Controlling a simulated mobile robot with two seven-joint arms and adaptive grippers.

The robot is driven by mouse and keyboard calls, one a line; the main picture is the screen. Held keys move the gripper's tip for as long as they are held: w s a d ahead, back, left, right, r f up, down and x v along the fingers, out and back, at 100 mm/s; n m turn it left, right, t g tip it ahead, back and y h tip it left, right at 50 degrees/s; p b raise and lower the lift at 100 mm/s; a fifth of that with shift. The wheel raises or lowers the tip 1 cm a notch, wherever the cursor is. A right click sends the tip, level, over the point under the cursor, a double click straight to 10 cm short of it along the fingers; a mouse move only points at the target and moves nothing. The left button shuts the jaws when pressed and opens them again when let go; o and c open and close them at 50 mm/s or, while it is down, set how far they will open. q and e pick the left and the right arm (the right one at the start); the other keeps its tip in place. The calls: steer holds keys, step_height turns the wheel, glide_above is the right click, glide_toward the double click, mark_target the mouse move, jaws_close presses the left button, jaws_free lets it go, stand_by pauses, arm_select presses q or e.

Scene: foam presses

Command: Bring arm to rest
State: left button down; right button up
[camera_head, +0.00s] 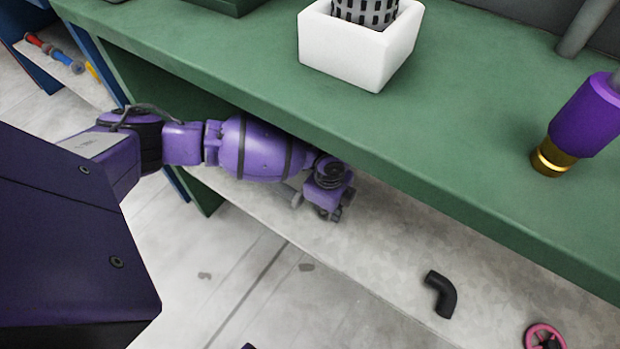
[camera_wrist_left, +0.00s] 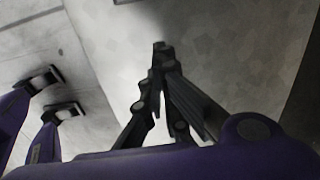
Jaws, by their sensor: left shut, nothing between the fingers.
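My left arm comes in from the left in the head view and reaches under the edge of the green worktop. Its purple and dark gripper (camera_head: 330,212) hangs over the pale lower shelf (camera_head: 400,250). In the left wrist view the dark fingers of this gripper (camera_wrist_left: 160,48) meet at their tips, with nothing between them. Pale surface lies beyond the fingertips. I do not see my right gripper in either view.
The green worktop (camera_head: 480,130) overhangs the arm. On it stand a white square holder (camera_head: 345,55) with a dark slotted cylinder and a purple cylinder with a brass end (camera_head: 580,125). A black elbow pipe (camera_head: 440,294) and a pink wheel (camera_head: 543,336) lie on the lower shelf.

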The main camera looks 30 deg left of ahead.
arm_select(q)
step_height(320, 180, up, 10)
steer(key=p, duration=0.3)
steer(key=shift+w, duration=0.1)
